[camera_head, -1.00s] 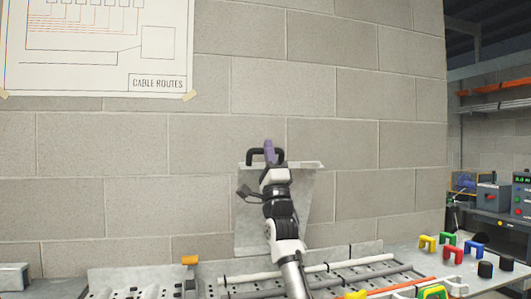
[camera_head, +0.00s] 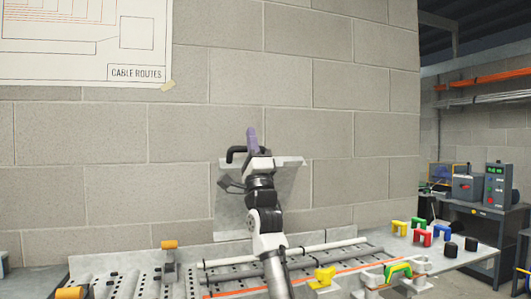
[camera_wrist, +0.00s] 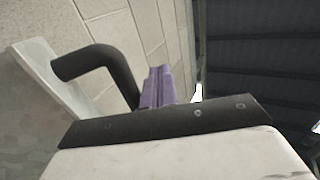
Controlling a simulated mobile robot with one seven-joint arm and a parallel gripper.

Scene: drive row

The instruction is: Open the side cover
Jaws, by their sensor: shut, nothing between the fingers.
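The side cover (camera_head: 287,187) is a grey metal panel with a bent top lip. It stands nearly upright in front of the block wall, behind the tray of cable parts. A black bar handle (camera_head: 234,153) sits at its top edge and also shows in the wrist view (camera_wrist: 95,58), beside the pale cover edge (camera_wrist: 42,75). My gripper (camera_head: 251,134) has purple fingers, which are shut and empty. They point up beside the right part of the handle; in the wrist view the fingers (camera_wrist: 157,86) are just right of it. My arm hides the panel's middle and part of the handle.
A perforated tray (camera_head: 120,265) with white and orange cables (camera_head: 330,247) lies below. An orange-topped clamp (camera_head: 169,246) stands at left. Several coloured clips (camera_head: 422,238) and black cylinders sit on the bench at right. Open wall space surrounds the cover.

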